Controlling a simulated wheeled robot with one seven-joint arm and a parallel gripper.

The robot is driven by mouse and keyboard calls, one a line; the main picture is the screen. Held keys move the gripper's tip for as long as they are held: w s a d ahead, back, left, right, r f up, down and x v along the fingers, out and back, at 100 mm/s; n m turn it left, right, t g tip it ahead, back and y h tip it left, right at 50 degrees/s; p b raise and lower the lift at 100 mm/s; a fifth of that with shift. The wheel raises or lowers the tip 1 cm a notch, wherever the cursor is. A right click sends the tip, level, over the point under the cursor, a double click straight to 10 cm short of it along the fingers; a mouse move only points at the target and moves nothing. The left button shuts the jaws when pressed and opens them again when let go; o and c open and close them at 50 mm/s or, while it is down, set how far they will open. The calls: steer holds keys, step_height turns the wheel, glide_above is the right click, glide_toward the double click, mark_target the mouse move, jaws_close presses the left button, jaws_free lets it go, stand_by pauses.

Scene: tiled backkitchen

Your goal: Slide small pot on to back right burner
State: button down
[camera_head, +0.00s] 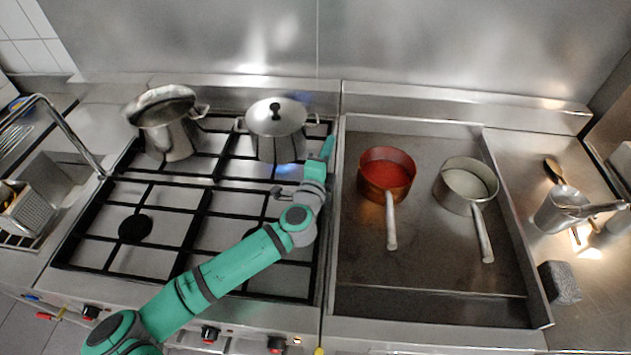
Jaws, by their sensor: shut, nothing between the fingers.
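The small steel pot (275,147) with a domed lid (276,115) and black knob stands upright at the back right of the gas stove (110,225), at the back right burner. The burner under it is hidden. My gripper (328,147) is shut and empty just right of the pot, near its right handle, at the stove's right edge. I cannot tell whether it touches the pot. My arm reaches over the front right of the stove and partly hides the front right burner.
A taller steel pot (170,140) with a tilted lid stands at the back left. The front left burner (135,229) is bare. A copper pan (384,188) with red contents and a steel pan (464,200) stand on the flat plate (428,262) at right. A wall closes the back.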

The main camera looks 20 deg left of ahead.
steer(key=s, duration=1.3)
steer(key=shift+d, duration=0.1)
